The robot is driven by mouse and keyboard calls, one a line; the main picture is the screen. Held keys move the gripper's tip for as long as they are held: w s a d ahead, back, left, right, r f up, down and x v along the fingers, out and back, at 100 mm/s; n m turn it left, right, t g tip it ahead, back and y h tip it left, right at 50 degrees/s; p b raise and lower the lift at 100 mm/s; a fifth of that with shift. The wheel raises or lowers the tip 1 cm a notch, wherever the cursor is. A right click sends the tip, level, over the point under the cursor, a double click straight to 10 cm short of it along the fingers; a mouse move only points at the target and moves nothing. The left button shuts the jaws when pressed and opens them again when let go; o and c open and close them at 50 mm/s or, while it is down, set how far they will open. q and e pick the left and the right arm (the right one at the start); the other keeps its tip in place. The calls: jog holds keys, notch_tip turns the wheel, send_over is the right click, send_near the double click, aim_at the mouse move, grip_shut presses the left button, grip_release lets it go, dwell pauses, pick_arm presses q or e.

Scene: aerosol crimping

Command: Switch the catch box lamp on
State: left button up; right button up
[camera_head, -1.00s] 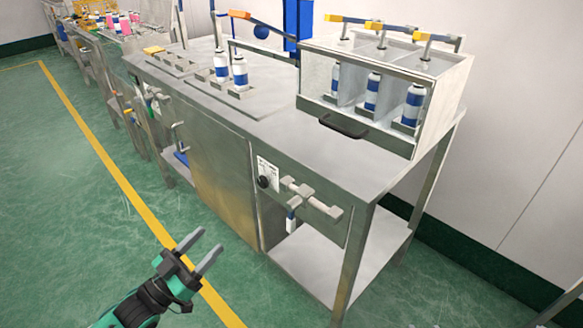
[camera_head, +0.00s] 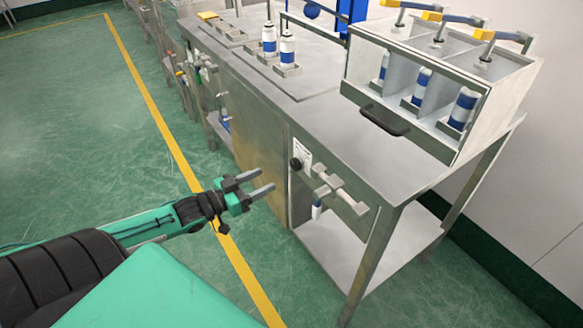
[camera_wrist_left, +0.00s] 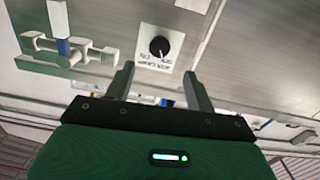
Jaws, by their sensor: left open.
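A round black knob (camera_head: 296,163) sits on a white label on the front of the metal bench. In the left wrist view the knob (camera_wrist_left: 159,46) shows a light pointer mark; the printed label is upside down and too small to read surely. My left gripper (camera_head: 266,180) is open and empty, just left of the knob and apart from it in the head view. In the left wrist view its two fingers (camera_wrist_left: 157,78) point toward the label, one on each side of it. My right gripper is not in view.
A three-compartment metal box (camera_head: 495,115) with cans and yellow-tipped levers stands on the bench (camera_head: 345,150). More cans (camera_head: 287,48) stand behind. The green floor at left is clear.

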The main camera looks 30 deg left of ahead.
aim_at(294, 165)
pick_arm(q)
jog(key=b+x, duration=0.1)
jog(key=x, duration=0.7)
jog(key=shift+w+d, duration=0.1)
jog(key=shift+w, duration=0.1)
jog(key=shift+w+d, duration=0.2)
jog(key=shift+w, duration=0.3)
jog(key=shift+w+d, duration=0.15)
jog(key=shift+w, duration=0.1)
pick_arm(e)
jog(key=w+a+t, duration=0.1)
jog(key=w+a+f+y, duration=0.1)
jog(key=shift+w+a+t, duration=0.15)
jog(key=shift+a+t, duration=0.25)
pick_arm(q)
jog(key=c, duration=1)
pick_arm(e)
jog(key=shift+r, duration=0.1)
